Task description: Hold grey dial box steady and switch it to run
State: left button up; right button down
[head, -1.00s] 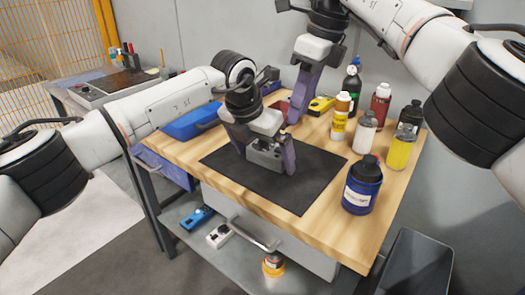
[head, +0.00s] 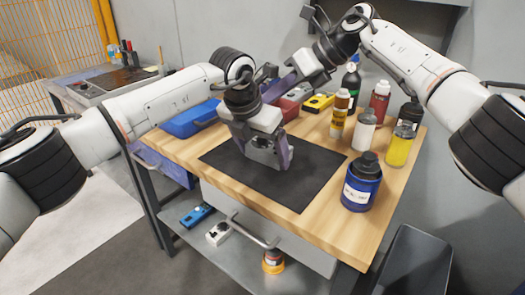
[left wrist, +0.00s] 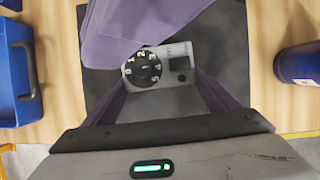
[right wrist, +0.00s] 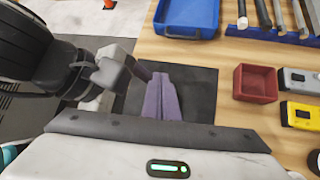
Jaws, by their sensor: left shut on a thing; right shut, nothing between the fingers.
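The grey dial box (left wrist: 184,51) stands on the black mat (head: 305,190) between the purple fingers of my left gripper (left wrist: 168,98). In the head view the left gripper (head: 268,156) is shut on it and hides most of it. In the left wrist view its black round dial (left wrist: 142,69) carries white numerals, and a dark window sits to the right; the dial's setting is unclear. My right gripper (right wrist: 162,90) is shut and empty. Its purple fingers also show in the left wrist view (left wrist: 135,28), close to the dial's upper left; contact cannot be told.
Several bottles and a blue jar (head: 361,184) stand on the right. The mat's front part is clear.

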jog(key=w+a+r+m+t+y, duration=0.2)
jog(key=a+r+m+t+y, duration=0.15)
jog(key=r, duration=0.45)
jog(key=w+a+r+m+t+y, duration=0.2)
jog(key=w+r+y, duration=0.15)
jog(key=r, duration=0.45)
jog(key=w+d+r+m+t+h, duration=0.45)
jog(key=d+r+m+t, duration=0.4)
jog(key=m, duration=0.75)
jog(key=m+g+h, duration=0.4)
jog(key=m+g, duration=0.7)
jog(key=m, duration=0.4)
send_over(269, 152)
jog(key=d, duration=0.4)
notch_tip(269, 152, down, 25)
jog(key=shift+w+d+f, duration=0.1)
jog(key=shift+f, duration=2.9)
